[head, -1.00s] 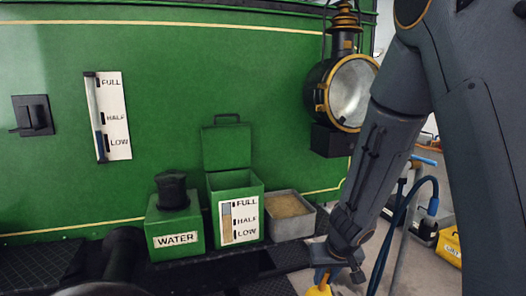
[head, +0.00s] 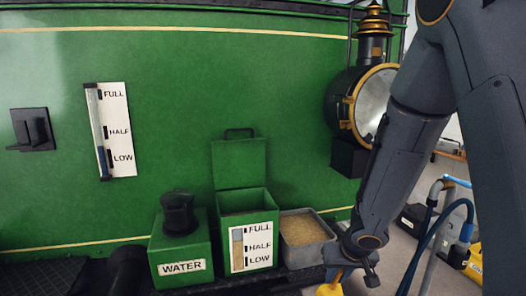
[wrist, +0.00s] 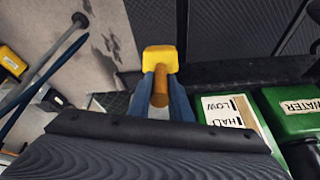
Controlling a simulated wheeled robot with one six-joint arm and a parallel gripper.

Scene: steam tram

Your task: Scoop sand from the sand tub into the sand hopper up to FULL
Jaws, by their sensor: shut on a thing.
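The sand hopper (head: 243,203) is a green box with its lid up. Its front gauge (head: 237,250) shows tan between HALF and FULL. The grey sand tub (head: 311,257) stands just right of it and holds tan sand (head: 303,228). My gripper (head: 352,276) is in front of the tub, low at the bottom edge of the head view. It is shut on a yellow scoop (head: 330,289), which is partly cut off there. In the wrist view the blue fingers clasp the scoop's brown handle (wrist: 160,92). I cannot tell whether the scoop holds sand.
A green WATER box (head: 180,250) with a black cap stands left of the hopper. A large lamp (head: 366,103) juts from the green wall above the tub. A water gauge (head: 118,130) is on the wall.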

